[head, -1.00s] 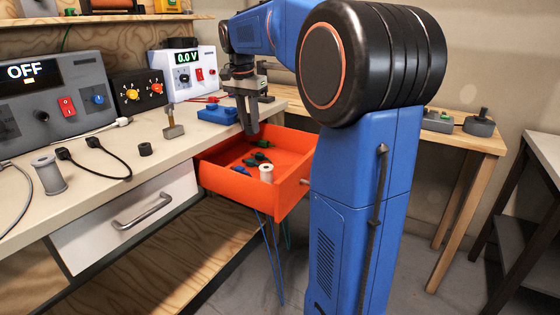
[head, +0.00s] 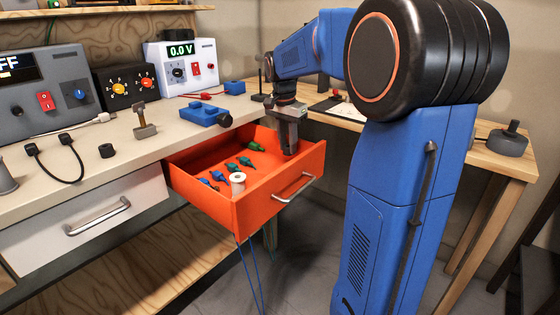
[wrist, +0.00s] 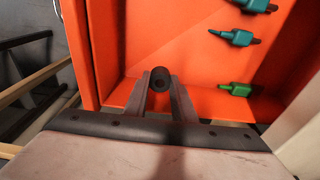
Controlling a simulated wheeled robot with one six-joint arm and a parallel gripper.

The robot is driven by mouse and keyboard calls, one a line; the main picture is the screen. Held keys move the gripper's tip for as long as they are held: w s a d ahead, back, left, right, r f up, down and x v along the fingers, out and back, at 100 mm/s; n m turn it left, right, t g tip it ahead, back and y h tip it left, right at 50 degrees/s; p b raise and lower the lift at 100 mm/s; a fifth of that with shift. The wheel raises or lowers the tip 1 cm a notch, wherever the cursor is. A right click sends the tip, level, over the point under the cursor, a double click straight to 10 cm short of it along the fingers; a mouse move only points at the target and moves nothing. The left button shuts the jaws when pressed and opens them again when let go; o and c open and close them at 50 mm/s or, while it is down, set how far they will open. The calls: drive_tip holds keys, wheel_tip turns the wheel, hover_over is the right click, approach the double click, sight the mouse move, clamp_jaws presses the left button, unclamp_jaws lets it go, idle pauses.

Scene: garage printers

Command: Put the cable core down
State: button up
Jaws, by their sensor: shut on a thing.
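The cable core (wrist: 160,76) is a small dark cylinder with a hole in its end. In the wrist view it sits between the two fingertips of my gripper (wrist: 160,88), which is shut on it. In the head view my gripper (head: 290,148) points down into the open orange drawer (head: 205,209), near its right wall. The core cannot be made out there. In the wrist view the orange drawer floor (wrist: 185,45) shows behind the core; I cannot tell whether the core touches it.
The drawer holds a white spool (head: 237,182) and several green and blue plugs (head: 246,162). A green plug (wrist: 235,90) lies right of my gripper in the wrist view. A black ring (head: 107,150) and blue clamp (head: 205,115) stand on the bench. The drawer floor by the core is bare.

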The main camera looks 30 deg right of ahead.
sight(287, 151)
drive_tip(key=shift+f, duration=2.7)
drive_tip(key=shift+f, duration=0.15)
drive_tip(key=o, duration=1)
drive_tip(key=r, duration=0.4)
drive_tip(key=a+r, duration=0.1)
drive_tip(key=r, duration=0.7)
drive_tip(key=shift+s+a+r, duration=0.1)
drive_tip(key=shift+s+a, duration=0.1)
drive_tip(key=shift+s, duration=0.05)
drive_tip(key=shift+s, duration=0.1)
